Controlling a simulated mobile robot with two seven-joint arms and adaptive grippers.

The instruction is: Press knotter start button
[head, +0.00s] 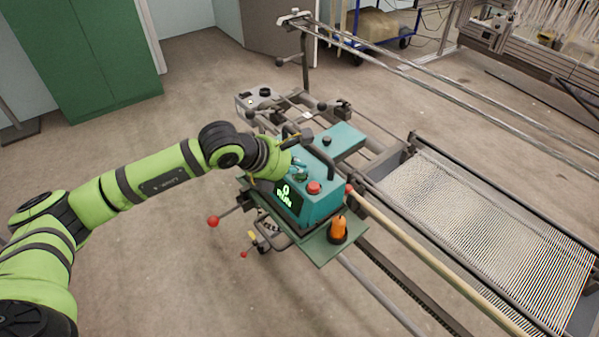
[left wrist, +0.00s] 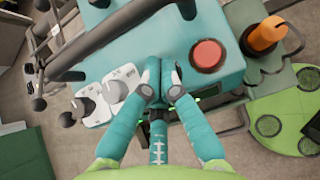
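The knotter is a teal box (head: 322,205) with a lit green display (head: 287,194) on its front. A round red button (head: 313,187) sits on its top, and shows in the left wrist view (left wrist: 207,54) right of the fingers. No label tells me which control is the start button. My left gripper (head: 299,168) is over the box's top, left of and behind the red button. In the left wrist view its teal fingers (left wrist: 161,78) are drawn together with nothing visible between them. Whether the fingertips touch the box is unclear. My right gripper is not in view.
An orange object (head: 338,228) stands on the green plate beside the box. A dark handle (head: 318,158) arches near the gripper. Warp threads (head: 480,230) stretch at the right. The floor at left is open.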

